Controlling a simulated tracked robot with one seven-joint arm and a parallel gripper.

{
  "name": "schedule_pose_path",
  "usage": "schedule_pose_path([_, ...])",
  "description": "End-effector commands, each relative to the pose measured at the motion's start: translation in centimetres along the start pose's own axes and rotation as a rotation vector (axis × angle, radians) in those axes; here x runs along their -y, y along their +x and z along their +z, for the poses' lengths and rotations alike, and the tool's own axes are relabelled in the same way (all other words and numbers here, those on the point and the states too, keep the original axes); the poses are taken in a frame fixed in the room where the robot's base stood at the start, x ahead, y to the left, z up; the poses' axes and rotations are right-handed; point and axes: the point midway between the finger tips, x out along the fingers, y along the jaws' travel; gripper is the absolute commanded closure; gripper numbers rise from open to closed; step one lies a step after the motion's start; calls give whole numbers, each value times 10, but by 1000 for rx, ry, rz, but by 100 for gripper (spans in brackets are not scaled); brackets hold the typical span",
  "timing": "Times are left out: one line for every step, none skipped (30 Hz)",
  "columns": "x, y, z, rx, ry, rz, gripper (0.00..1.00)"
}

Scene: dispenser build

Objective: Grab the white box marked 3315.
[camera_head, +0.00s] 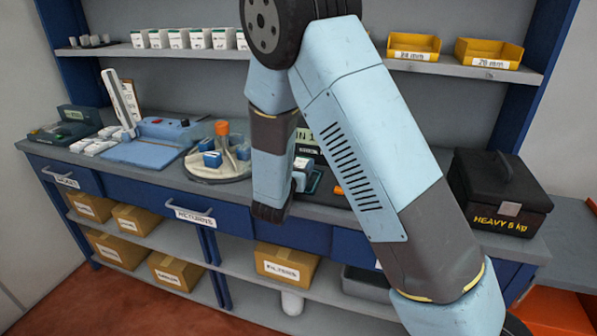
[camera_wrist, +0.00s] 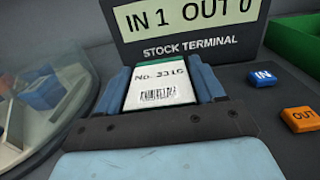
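A white box (camera_wrist: 158,88) with a barcode and a green far edge sits between the fingers of my gripper (camera_wrist: 163,85) in the wrist view. Its label reads No. 331 and a last digit that is blurred, perhaps 5. The two blue fingers lie against its left and right sides with no clear gap, so my gripper looks shut on it. In the head view the box (camera_head: 303,164) shows in part beside my arm, in front of the stock terminal. My arm hides most of the fingers there. I cannot tell whether the box touches the surface below.
The stock terminal (camera_wrist: 190,27) reads IN 1 OUT 0, with a blue IN button (camera_wrist: 263,76) and an orange OUT button (camera_wrist: 300,119) to the right. A round carousel (camera_head: 218,166) stands left. A black heavy case (camera_head: 498,190) is right. Several white boxes (camera_head: 199,39) line the upper shelf.

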Motion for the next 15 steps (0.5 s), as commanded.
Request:
schedule_pose_path([0, 0, 0, 0, 0, 0, 37])
schedule_pose_path([0, 0, 0, 0, 0, 0, 40])
schedule_pose_path([0, 0, 0, 0, 0, 0, 44])
schedule_pose_path([0, 0, 0, 0, 0, 0, 47])
schedule_pose_path([0, 0, 0, 0, 0, 0, 50])
schedule_pose_path([0, 0, 0, 0, 0, 0, 54])
schedule_pose_path([0, 0, 0, 0, 0, 0, 57])
schedule_pose_path([0, 0, 0, 0, 0, 0, 59])
schedule_pose_path([0, 0, 0, 0, 0, 0, 63])
schedule_pose_path([0, 0, 0, 0, 0, 0, 66])
schedule_pose_path([0, 0, 0, 0, 0, 0, 69])
schedule_pose_path([0, 0, 0, 0, 0, 0, 73])
schedule_pose_path([0, 0, 0, 1, 0, 0, 75])
schedule_pose_path([0, 0, 0, 1, 0, 0, 79])
schedule_pose_path([0, 0, 0, 1, 0, 0, 80])
